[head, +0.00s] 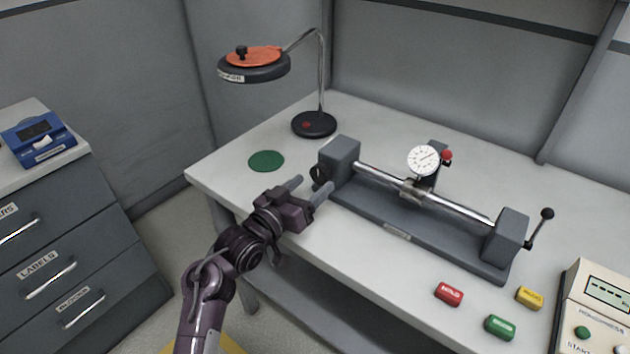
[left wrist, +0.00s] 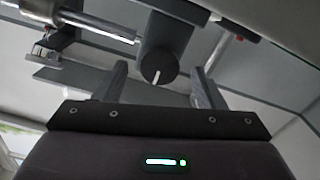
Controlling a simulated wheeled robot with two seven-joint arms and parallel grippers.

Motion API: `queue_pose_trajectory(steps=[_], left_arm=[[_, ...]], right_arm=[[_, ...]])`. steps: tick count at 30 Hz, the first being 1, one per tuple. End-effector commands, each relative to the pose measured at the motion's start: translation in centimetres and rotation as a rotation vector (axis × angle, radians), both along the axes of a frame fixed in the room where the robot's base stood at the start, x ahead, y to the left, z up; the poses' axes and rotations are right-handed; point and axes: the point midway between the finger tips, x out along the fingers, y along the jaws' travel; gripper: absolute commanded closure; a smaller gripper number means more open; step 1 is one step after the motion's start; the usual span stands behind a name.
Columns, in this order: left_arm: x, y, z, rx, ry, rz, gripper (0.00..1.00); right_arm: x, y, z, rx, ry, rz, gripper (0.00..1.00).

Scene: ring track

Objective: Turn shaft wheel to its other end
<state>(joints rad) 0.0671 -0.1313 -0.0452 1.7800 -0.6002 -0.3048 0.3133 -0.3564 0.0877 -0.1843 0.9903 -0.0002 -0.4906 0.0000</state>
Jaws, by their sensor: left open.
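The shaft wheel (head: 317,173) is a small dark wheel on the outer face of the left end block of the grey bench fixture (head: 397,237). In the left wrist view the wheel (left wrist: 158,64) is dark and round with a white mark on its face. My left gripper (head: 313,185) is open in front of the wheel. In the left wrist view its two fingers (left wrist: 160,74) point at the wheel, one to each side, with gaps showing between them and it. In the head view the gripper partly hides the wheel. My right gripper is not in view.
A dial gauge (head: 423,160) stands over the fixture's shaft, and a crank (head: 540,228) is at the right end. A lamp (head: 314,124) and green disc (head: 266,161) lie left. Red (head: 449,294), green (head: 499,327) and yellow (head: 529,297) blocks sit in front.

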Motion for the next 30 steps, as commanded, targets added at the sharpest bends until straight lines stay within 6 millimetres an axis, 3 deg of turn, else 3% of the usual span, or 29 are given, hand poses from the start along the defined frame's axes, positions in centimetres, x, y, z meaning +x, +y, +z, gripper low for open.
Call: queue_pose_trajectory(steps=[6, 14, 25, 30], left_arm=[[1.6, -1.1, 0.0, 0.000, 0.000, 0.001, 0.36], [1.7, -1.2, -0.1, 0.002, 0.000, 0.001, 0.36], [1.7, -1.2, -0.1, 0.001, 0.001, 0.001, 0.81], [1.7, -1.2, -0.1, 0.009, -0.005, 0.001, 0.81]], right_arm=[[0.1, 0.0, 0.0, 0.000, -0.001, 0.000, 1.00], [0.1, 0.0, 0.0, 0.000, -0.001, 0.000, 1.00], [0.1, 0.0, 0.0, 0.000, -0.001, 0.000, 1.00], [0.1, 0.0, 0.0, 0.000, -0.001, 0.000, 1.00]])
